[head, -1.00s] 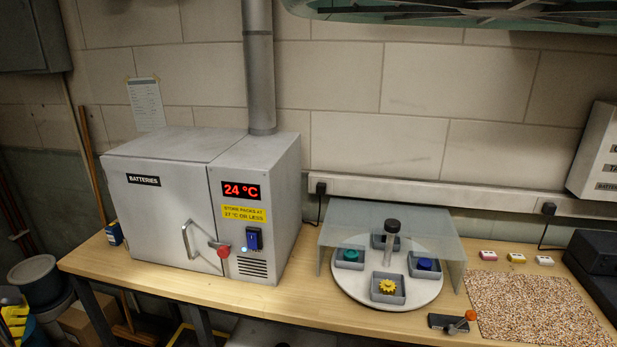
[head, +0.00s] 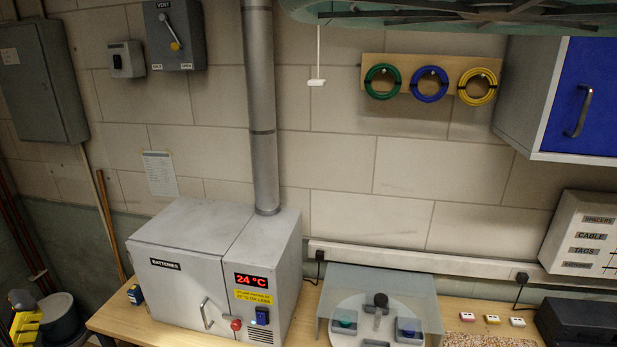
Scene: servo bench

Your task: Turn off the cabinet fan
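The grey battery cabinet (head: 182,268) stands at the left of the bench with its door shut. Its front panel has a red display (head: 252,281) reading 24 °C and a yellow label (head: 254,297). Below them is a blue switch (head: 262,316), beside a red knob (head: 236,324) at the door latch; the switch's position is too small to tell. A vent grille (head: 261,335) lies under the switch. No turning fan shows. A grey box marked VENT (head: 174,35) with a yellow-tipped lever hangs on the wall.
A grey pipe (head: 262,120) rises from the cabinet. A clear shield (head: 350,280) covers a round tray with bins. A pull cord (head: 318,80), coloured cable coils (head: 429,96) and a blue-doored wall cupboard (head: 580,100) are above. A smaller wall switch (head: 126,58) is left of the VENT box.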

